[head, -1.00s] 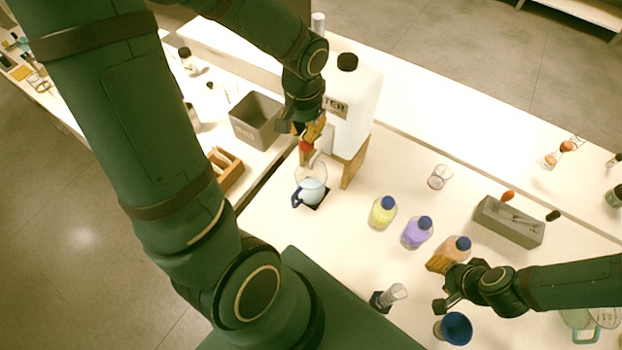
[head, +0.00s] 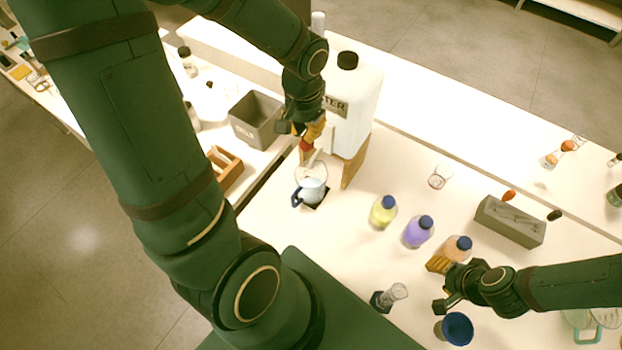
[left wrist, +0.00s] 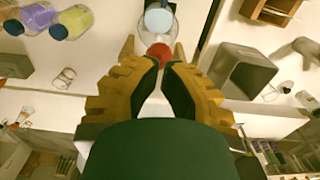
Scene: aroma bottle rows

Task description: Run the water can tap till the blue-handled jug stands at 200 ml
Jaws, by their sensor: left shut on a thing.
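The white water can (head: 354,112) with a black cap stands on a wooden stand (head: 355,165). Its red tap (head: 306,146) is at the lower front, and it also shows in the left wrist view (left wrist: 159,52). My left gripper (head: 312,132) is shut on the tap; its yellow fingers (left wrist: 158,75) close around it in the left wrist view. The blue-handled jug (head: 312,184) stands upright below the tap on a dark pad (head: 318,201), with pale liquid inside. Its scale marks are too small to read. My right gripper (head: 442,284) is over the table near an orange bottle; its fingers' opening is unclear.
Yellow (head: 383,212), purple (head: 417,232) and orange (head: 458,248) bottles with blue caps stand in a row. A grey bin (head: 256,120) is at left, a grey box (head: 510,222) at right. A small cylinder (head: 392,295) and a blue cup (head: 457,328) stand in front.

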